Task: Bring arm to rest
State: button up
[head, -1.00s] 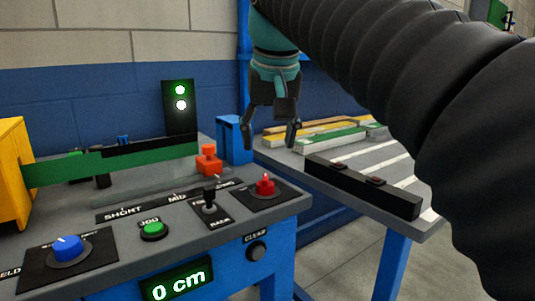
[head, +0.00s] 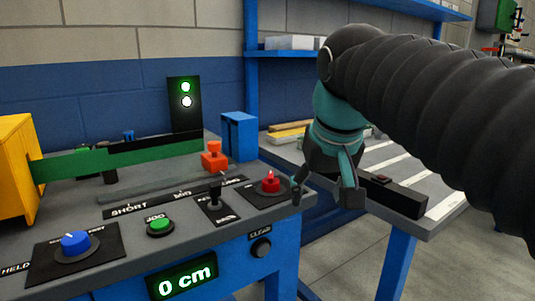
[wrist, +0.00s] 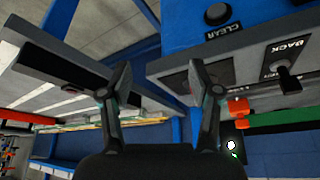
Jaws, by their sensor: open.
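My gripper (head: 322,192) hangs at the right end of the control panel (head: 85,194), in front of the gap between panel and side table. It is open and empty. In the wrist view my gripper (wrist: 165,92) shows two spread fingers with nothing between them. The red button (head: 270,183) is just left of the fingers in the head view. A black lever (head: 215,192), a green button (head: 160,224) and a blue knob (head: 75,242) sit farther left on the panel. The display (head: 182,276) reads 0 cm.
A side table (head: 440,206) with white strips and a dark bar (head: 405,198) stands at the right. An orange block (head: 214,157), a blue block (head: 239,135) and a lit signal box (head: 185,104) stand at the panel's back. Blue shelving (head: 390,8) rises behind.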

jog(key=s+d+f, duration=0.2)
jog(key=s+f, duration=0.2)
jog(key=f, duration=0.3)
jog(key=s+d+f, duration=0.3)
jog(key=f, duration=0.4)
jog(key=s+d+f+m, duration=0.1)
jog(key=s+d+f, duration=0.1)
jog(key=s+f, duration=0.2)
notch_tip(320, 180, down, 3)
jog(key=shift+s+d+f+t+h, duration=0.1)
jog(key=shift+s+d+t+h, duration=0.05)
jog(key=shift+s+t+h, duration=0.2)
jog(key=c, duration=0.3)
jog(key=shift+c, duration=0.5)
